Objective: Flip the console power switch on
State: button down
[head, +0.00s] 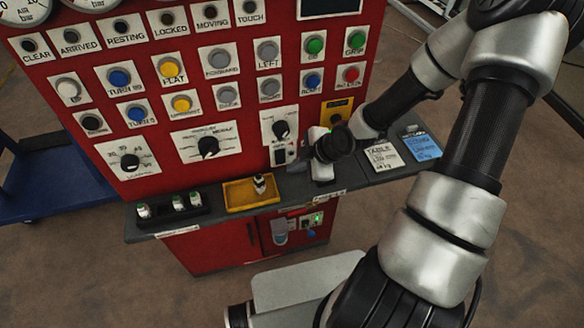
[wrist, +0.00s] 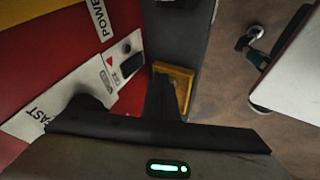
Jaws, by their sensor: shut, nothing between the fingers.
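The red console (head: 245,110) stands in front of me, its face covered with labelled buttons and knobs. The power switch (wrist: 131,62) is a black rocker on a white plate, near a POWER label (wrist: 100,18) in the wrist view. In the head view the switch plate (head: 281,154) sits low on the panel, below a black knob. My gripper (wrist: 163,82) is shut and empty, its dark fingers beside the switch and apart from it in the picture. In the head view my gripper (head: 307,160) is just right of the switch, partly hidden by my wrist. I cannot tell the rocker's position.
A grey shelf (head: 222,212) runs below the panel. It bears a yellow tray (head: 236,205) with a small vial (head: 259,184), a dark rack (head: 158,220) with vials, and cards (head: 383,155) at the right. A blue cart (head: 55,200) stands at the left.

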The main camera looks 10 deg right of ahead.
jog(key=p+v, duration=0.2)
jog(key=v, duration=0.4)
jog(key=shift+s+r, duration=0.2)
jog(key=shift+s, duration=0.3)
jog(key=shift+d, duration=0.1)
